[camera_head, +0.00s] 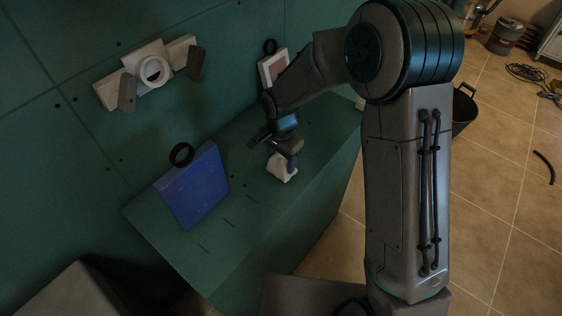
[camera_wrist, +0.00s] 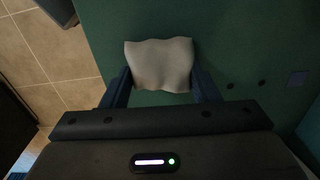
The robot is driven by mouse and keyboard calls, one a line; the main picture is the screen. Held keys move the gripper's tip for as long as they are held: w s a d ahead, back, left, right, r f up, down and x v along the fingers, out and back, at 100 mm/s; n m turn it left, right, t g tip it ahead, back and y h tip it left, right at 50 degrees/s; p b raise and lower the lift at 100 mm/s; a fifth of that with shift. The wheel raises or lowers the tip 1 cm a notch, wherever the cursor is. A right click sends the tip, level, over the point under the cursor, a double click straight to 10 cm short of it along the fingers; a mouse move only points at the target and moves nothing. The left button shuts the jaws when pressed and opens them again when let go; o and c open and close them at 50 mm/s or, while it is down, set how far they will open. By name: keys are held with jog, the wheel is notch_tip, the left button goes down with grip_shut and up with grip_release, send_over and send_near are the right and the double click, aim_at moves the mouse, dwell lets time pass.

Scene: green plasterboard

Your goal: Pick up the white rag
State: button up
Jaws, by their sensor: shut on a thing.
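The white rag (camera_head: 281,170) is a small crumpled piece on the green ledge (camera_head: 230,242) in the head view. In the wrist view the rag (camera_wrist: 160,64) lies between the two dark fingers, with the green surface behind it. My gripper (camera_head: 284,160) points down over the rag, and its fingers are shut on it from both sides. In the wrist view my gripper (camera_wrist: 162,88) touches the rag's left and right edges. I cannot tell whether the rag is clear of the ledge.
A blue panel with a black ring (camera_head: 192,186) leans on the ledge to the left. A white-framed picture (camera_head: 272,66) stands behind. A white fixture (camera_head: 150,72) is on the green wall. A black bucket (camera_head: 463,110) stands on the tiled floor to the right.

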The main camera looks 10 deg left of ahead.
notch_tip(320, 180, up, 3)
jog(key=shift+f, duration=0.1)
jog(key=d+r, duration=0.3)
jog(key=d, duration=0.3)
jog(key=w+d+r+b, duration=0.1)
jog(key=d+r, duration=0.3)
jog(key=d, duration=0.1)
jog(key=shift+d, duration=0.35)
jog(key=shift+o, duration=0.6)
